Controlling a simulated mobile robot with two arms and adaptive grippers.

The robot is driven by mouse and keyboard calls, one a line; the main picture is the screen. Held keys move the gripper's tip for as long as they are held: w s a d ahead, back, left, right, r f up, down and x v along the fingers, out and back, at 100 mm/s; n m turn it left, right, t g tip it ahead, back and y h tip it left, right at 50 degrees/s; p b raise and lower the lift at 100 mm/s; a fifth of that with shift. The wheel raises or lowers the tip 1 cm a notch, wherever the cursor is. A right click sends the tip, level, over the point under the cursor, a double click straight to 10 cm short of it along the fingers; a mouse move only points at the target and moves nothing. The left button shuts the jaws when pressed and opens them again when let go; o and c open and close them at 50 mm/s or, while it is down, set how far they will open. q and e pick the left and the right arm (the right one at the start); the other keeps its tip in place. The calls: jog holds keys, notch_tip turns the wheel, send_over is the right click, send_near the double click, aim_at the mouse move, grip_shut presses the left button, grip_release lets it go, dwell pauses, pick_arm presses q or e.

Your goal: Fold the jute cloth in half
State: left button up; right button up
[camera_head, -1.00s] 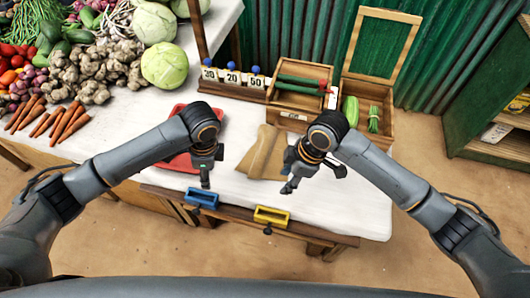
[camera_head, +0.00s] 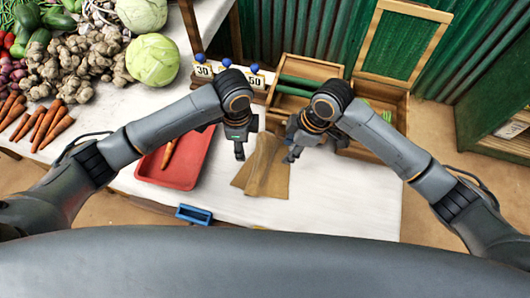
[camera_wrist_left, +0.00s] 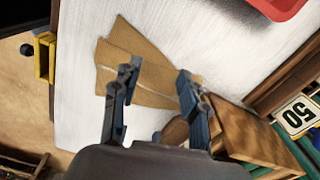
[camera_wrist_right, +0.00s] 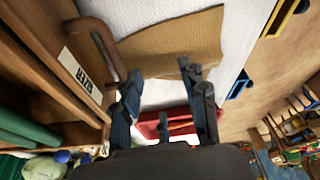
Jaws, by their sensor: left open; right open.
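The jute cloth (camera_head: 262,172) lies on the white table top between my two grippers. It is tan, with an uneven outline and a crease or overlapping edge along it. It also shows in the left wrist view (camera_wrist_left: 125,60) and in the right wrist view (camera_wrist_right: 190,42). My left gripper (camera_head: 240,154) is open just left of the cloth; its fingers show apart in the left wrist view (camera_wrist_left: 152,88). My right gripper (camera_head: 291,154) is open at the cloth's right side; its fingers show apart in the right wrist view (camera_wrist_right: 165,90). Neither gripper visibly holds the cloth.
A red tray (camera_head: 172,178) with a carrot stands left of the cloth. Wooden boxes (camera_head: 310,72) and number cards (camera_head: 203,71) stand behind. Vegetables, including cabbages (camera_head: 152,60), fill the left. A blue handle (camera_head: 193,215) is at the front edge. The white table right of the cloth is clear.

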aim_at(244, 164)
pick_arm(q)
jog(key=f, duration=0.7)
jog(key=shift+s+f, duration=0.1)
jog(key=shift+s, duration=0.2)
pick_arm(e)
jog(key=f, duration=0.7)
jog(key=shift+s+f, duration=0.1)
jog(key=shift+s, duration=0.2)
pick_arm(q)
jog(key=shift+s, duration=0.1)
pick_arm(e)
jog(key=shift+s, duration=0.1)
pick_arm(q)
jog(key=shift+f, duration=0.2)
pick_arm(e)
jog(key=shift+f, duration=0.25)
pick_arm(q)
jog(key=c, duration=0.6)
pick_arm(e)
jog(key=c, duration=0.6)
pick_arm(q)
grip_shut()
pick_arm(e)
grip_shut()
pick_arm(q)
jog(key=shift+f, duration=0.1)
pick_arm(e)
jog(key=shift+f, duration=0.1)
